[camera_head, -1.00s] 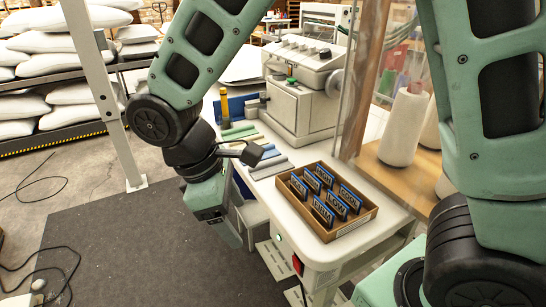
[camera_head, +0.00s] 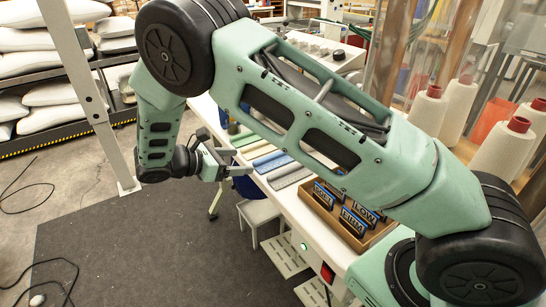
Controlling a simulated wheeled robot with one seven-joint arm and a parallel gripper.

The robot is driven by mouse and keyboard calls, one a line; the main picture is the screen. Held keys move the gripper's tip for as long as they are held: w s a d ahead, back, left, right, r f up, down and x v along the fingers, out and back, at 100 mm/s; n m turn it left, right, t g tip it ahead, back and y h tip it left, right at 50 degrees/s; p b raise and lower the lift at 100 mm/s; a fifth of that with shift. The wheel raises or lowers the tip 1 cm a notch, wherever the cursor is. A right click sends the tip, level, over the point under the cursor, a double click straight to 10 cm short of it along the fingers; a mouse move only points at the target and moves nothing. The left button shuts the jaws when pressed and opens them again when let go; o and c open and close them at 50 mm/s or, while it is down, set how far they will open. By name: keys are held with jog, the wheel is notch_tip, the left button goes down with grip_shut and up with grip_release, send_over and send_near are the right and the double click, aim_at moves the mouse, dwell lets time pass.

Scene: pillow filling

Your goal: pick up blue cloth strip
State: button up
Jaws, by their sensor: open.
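The blue cloth strip (camera_head: 272,162) lies flat on the white table, between a pale yellow strip (camera_head: 258,149) and a grey strip (camera_head: 290,177). My gripper (camera_head: 238,172) is open just left of the strips, near the table's front edge. Its fingers point right, toward the blue strip, and appear apart from it. I cannot tell their height above the table. Nothing shows between the fingers.
A green strip (camera_head: 242,139) lies farther back. A cardboard tray (camera_head: 357,244) of labelled blocks is at the right, partly hidden by my arm. The machine (camera_head: 325,52) behind is also partly covered. A stool (camera_head: 258,215) stands below the table edge.

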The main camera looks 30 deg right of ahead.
jog(key=p, duration=0.1)
send_near(279, 160)
jog(key=shift+s+d+r, duration=0.1)
jog(key=shift+s+d, duration=0.05)
jog(key=shift+s, duration=0.05)
jog(key=p+x, duration=0.1)
jog(key=x, duration=0.1)
jog(key=p+x, duration=0.1)
jog(key=x, duration=0.1)
jog(key=shift+w+d+p, duration=0.25)
jog(key=shift+d+p, duration=0.05)
jog(key=shift+p, duration=0.1)
jog(key=shift+d+f, duration=0.25)
jog(key=shift+f, duration=0.2)
jog(key=shift+r, duration=0.1)
jog(key=c, duration=1)
